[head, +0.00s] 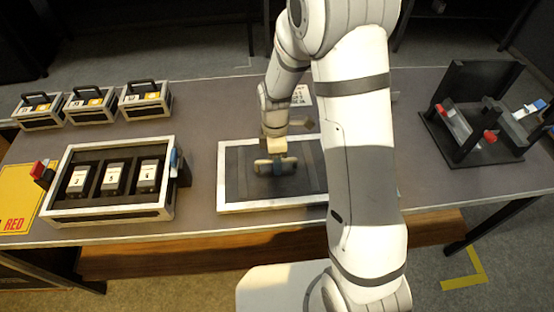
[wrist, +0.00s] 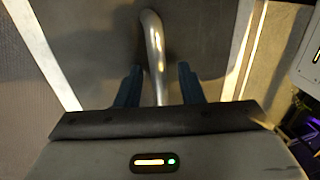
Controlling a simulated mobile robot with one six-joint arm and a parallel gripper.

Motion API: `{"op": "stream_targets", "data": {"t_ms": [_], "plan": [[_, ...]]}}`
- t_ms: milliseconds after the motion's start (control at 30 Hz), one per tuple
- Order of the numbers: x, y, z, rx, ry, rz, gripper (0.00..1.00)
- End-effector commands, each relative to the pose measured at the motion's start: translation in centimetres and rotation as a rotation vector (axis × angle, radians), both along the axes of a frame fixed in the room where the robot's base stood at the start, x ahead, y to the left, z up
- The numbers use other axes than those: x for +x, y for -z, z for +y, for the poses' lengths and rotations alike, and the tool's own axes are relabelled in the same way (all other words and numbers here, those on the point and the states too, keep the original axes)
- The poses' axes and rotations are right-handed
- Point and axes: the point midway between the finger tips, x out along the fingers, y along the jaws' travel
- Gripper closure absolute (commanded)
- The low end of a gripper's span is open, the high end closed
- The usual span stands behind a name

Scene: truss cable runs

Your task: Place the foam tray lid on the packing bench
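The tray lid, a flat dark grey panel with a white border (head: 223,182), lies on the packing bench (head: 200,125) in the middle of the head view. In the wrist view, its grey face (wrist: 95,40) and white edges fill most of the upper picture. A curved metal handle (wrist: 153,45) stands on it. My gripper (head: 276,168) is low over the lid. In the wrist view, the two blue fingers (wrist: 160,84) stand either side of the handle, with gaps showing, so it looks open. The handle's near end is hidden behind the gripper body.
A white-framed tray (head: 165,211) with several numbered blocks stands left of the lid. Several small handled cases (head: 93,108) line the back left. A black fixture (head: 475,150) with red clamps stands at the right. A yellow sign (head: 15,195) is at the far left.

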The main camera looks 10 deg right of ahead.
Motion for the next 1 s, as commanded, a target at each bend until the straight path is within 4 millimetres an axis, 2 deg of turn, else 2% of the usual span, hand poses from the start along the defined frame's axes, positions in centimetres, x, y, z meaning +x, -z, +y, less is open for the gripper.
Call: {"op": "stream_targets", "data": {"t_ms": [167,533,767,867,1000], "plan": [[0.3,-1.2,0.0,0.001,0.000,-0.005,0.65],[1.8,-8.7,0.0,0.002,0.001,-0.005,0.65],[2.3,-11.5,-0.1,0.001,0.002,-0.002,0.65],[2.1,-12.4,-0.3,-0.004,0.031,-0.009,0.65],[0.4,-14.8,-1.9,-0.023,0.206,-0.061,0.65]]}}
